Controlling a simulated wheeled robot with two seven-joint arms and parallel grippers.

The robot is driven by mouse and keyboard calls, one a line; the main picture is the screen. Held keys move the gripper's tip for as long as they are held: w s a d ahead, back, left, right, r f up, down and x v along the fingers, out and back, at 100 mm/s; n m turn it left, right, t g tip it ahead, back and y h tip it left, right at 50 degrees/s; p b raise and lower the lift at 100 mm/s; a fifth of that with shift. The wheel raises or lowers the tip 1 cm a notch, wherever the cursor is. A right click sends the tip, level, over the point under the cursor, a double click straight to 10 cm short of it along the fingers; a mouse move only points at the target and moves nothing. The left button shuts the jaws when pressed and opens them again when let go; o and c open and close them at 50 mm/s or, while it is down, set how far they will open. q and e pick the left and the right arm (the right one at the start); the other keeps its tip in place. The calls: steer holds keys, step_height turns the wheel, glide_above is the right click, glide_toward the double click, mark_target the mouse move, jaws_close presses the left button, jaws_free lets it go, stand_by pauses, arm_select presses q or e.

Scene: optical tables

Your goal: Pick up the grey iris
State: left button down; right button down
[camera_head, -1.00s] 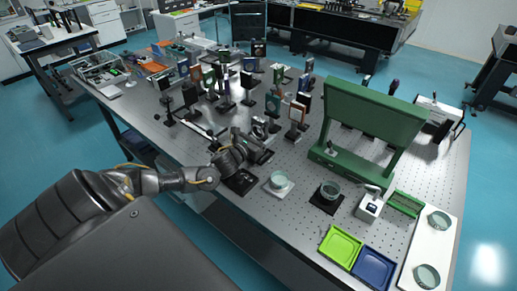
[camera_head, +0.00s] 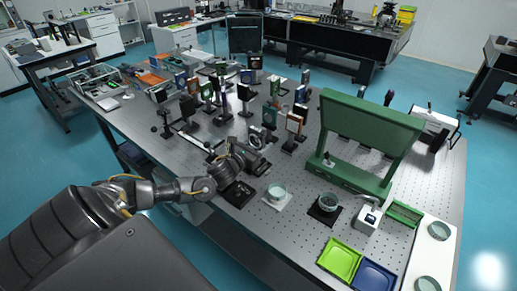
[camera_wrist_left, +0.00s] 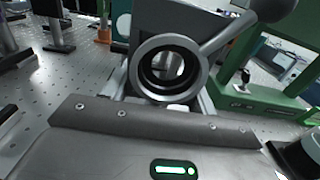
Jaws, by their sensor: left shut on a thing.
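The grey iris (camera_wrist_left: 190,48), a ring-shaped mount with a round dark opening and a lever up to the right, is close in front of my left wrist camera. In the head view the iris (camera_head: 257,134) stands upright near the middle of the optical table. My left gripper (camera_head: 255,147) reaches it from the front left and is shut on it. The wrist and fingers partly hide its lower part, so I cannot tell whether its base touches the table. My right gripper is not in view.
Several mounted optics (camera_head: 226,96) crowd the table behind and left. A green frame (camera_head: 368,124) stands right. Bare perforated tabletop (camera_head: 262,223) shows near the front edge.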

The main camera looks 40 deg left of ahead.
mark_target(253, 131)
arm_select(q)
steer(key=s+r, duration=0.1)
steer(key=r, duration=0.1)
steer(key=s+r+b, duration=0.1)
steer(key=s+r, duration=0.1)
steer(key=s+a+r, duration=0.1)
steer(key=r, duration=0.2)
steer(key=shift+s, duration=0.2)
steer(key=s+a+r+b, duration=0.1)
steer(key=s+r, duration=0.4)
steer(key=s, duration=0.4)
steer(key=shift+s+a+b, duration=0.2)
steer(key=shift+a+b, duration=0.05)
steer(key=shift+b, duration=0.15)
